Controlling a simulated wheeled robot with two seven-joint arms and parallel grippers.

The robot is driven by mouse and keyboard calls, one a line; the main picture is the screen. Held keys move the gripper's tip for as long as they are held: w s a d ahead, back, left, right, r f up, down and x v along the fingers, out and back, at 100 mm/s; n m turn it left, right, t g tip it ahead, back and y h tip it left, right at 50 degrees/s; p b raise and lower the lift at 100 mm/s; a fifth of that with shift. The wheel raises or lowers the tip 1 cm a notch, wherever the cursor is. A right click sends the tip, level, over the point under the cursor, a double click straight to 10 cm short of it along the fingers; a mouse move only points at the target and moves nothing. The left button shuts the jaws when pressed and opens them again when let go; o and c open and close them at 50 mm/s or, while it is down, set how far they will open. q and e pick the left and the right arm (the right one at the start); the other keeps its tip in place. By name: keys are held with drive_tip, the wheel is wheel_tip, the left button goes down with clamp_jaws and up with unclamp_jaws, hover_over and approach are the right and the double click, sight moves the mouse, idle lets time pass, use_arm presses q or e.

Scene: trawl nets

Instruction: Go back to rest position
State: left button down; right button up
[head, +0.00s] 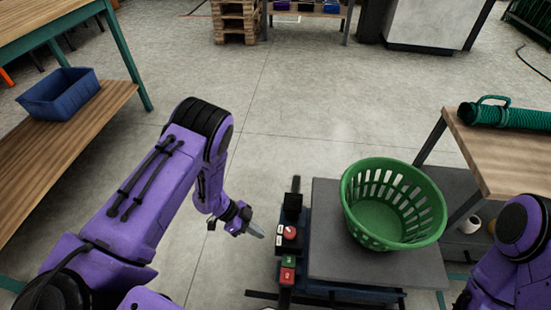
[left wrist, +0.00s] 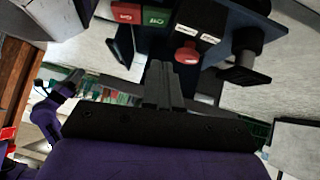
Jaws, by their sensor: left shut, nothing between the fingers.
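My left gripper (head: 254,230) is shut and empty in the head view, in the air just left of the control box (head: 289,240) with its red and green buttons. In the left wrist view, its closed fingers (left wrist: 165,85) point toward the red round button (left wrist: 188,54) on the box, with a gap I cannot measure. My right arm (head: 515,245) is at the right edge of the head view; its gripper is out of sight.
A green basket (head: 441,228) stands empty on a grey platform (head: 330,262) beside the control box. A wooden table (head: 490,150) with a green net roll (head: 510,117) is at right. A blue bin (head: 58,100) sits on a left shelf. Open floor lies ahead.

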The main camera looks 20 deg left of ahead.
use_arm(q)
drive_tip(key=s+a+n+t+y, duration=0.1)
drive_tip(key=s+a+n+y, duration=0.45)
drive_tip(key=s+n, duration=0.45)
drive_tip(key=s+a+n+t+y, duration=0.2)
drive_tip(key=s+a+n+y, duration=0.2)
drive_tip(key=s+n+y, duration=0.55)
wheel_tip(320, 180, up, 25)
drive_tip(key=n+h+p, duration=0.1)
drive_tip(key=h+p, duration=0.1)
drive_tip(key=p, duration=2.3)
drive_tip(key=shift+r+n+g+p, duration=0.15)
drive_tip(key=shift+n+g+p, duration=0.2)
drive_tip(key=shift+g+p, duration=0.05)
drive_tip(key=shift+s+d, duration=0.1)
drive_tip(key=shift+s, duration=0.05)
